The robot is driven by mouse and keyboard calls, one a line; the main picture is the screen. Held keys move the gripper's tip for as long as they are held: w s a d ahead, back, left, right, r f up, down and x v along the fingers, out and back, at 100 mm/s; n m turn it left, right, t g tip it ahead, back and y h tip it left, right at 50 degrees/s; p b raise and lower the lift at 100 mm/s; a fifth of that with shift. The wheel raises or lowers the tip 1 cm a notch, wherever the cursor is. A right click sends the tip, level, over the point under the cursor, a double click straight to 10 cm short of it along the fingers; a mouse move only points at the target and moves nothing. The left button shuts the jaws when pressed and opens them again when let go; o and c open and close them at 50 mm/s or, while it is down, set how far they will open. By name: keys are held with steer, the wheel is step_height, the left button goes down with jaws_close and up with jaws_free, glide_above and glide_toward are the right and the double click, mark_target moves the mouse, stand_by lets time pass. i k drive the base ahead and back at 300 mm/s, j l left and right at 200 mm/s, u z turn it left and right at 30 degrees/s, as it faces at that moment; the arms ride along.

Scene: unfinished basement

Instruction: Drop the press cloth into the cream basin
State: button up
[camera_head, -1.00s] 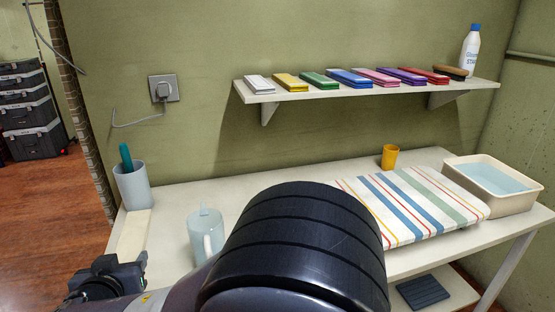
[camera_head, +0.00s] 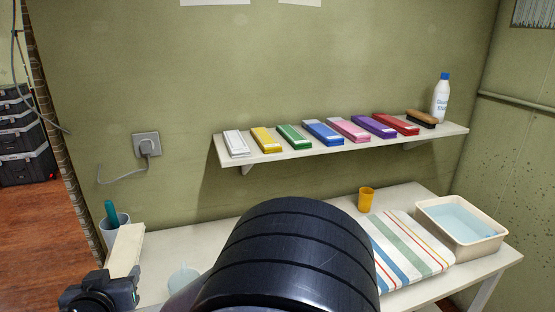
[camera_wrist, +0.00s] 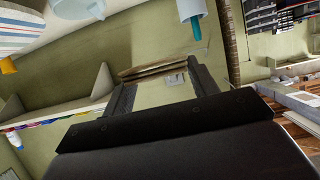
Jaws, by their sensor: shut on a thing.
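The press cloth (camera_head: 126,248) is a pale cream folded slab. It stands up from my gripper (camera_head: 120,282) at the lower left of the head view, in front of the grey cup. In the wrist view my gripper (camera_wrist: 160,84) is shut on the cloth (camera_wrist: 158,96), whose brownish folded edge shows at the fingertips. The cream basin (camera_head: 482,246) sits at the right end of the table and holds pale blue water. My gripper is far to the left of the basin. My dark arm hides the middle front of the table.
A striped pad (camera_head: 408,246) and an orange cup (camera_head: 366,200) are left of the basin. A grey cup (camera_head: 106,232) with a teal handle and a pale mug (camera_head: 184,278) are at left. A wall shelf (camera_head: 300,152) carries several coloured boxes, a brush and a bottle.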

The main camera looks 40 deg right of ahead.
mark_target(454, 235)
steer(key=k+l, duration=0.15)
steer(key=l, duration=0.55)
steer(key=k+l+z, duration=0.1)
steer(key=l, duration=0.6)
steer(key=k+l, duration=0.15)
steer(key=l, duration=0.55)
steer(key=k+l+z, duration=0.1)
steer(key=l, duration=0.65)
steer(key=k+l, duration=0.1)
steer(key=l, duration=1.3)
steer(key=k+z, duration=0.05)
steer(key=k, duration=0.05)
